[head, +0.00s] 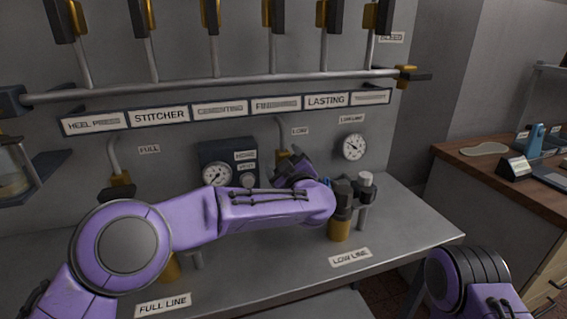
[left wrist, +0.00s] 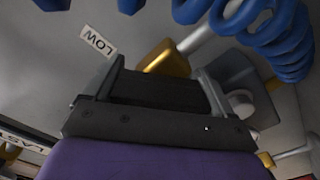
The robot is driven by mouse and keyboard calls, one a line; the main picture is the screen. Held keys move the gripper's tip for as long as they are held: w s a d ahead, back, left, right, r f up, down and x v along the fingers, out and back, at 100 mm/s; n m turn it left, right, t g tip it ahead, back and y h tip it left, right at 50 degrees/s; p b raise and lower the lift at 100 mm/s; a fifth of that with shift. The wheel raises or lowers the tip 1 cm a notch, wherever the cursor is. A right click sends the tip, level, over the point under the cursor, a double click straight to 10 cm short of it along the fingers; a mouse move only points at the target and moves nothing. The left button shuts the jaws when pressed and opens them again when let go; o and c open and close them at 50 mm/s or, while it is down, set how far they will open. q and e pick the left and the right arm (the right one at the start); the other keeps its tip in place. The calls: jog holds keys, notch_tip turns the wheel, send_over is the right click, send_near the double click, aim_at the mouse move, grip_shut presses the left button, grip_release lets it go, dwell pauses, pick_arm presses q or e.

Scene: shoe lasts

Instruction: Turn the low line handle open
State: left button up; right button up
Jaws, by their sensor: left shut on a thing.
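In the left wrist view, the two fingers of my left gripper (left wrist: 165,85) stand either side of a dark piece, in front of the gold body (left wrist: 165,58) and beside the LOW label (left wrist: 98,41). My right gripper is out of view.
The low line gauge (head: 352,147) hangs right of the valve; another gauge (head: 216,174) is left. A dark and gold fitting (head: 340,212) stands on the grey bench (head: 400,228) near my left wrist. Blue coiled hoses (left wrist: 262,30) cross the left wrist view. A wooden-topped counter (head: 500,170) is right.

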aim_at(283, 150)
pick_arm(q)
jog(key=o, duration=0.9)
jog(key=shift+c, duration=0.2)
jog(key=shift+s+a+r, duration=0.1)
jog(key=shift+s+r, duration=0.05)
jog(key=shift+r, duration=0.8)
jog(key=shift+s+r, duration=0.15)
jog(key=shift+r, duration=0.8)
jog(key=s+r+b, duration=0.1)
jog(key=s+r, duration=0.8)
jog(key=s, duration=0.4)
jog(key=shift+s+b, duration=0.3)
jog(key=shift+b, duration=0.05)
jog(key=shift+r, duration=0.1)
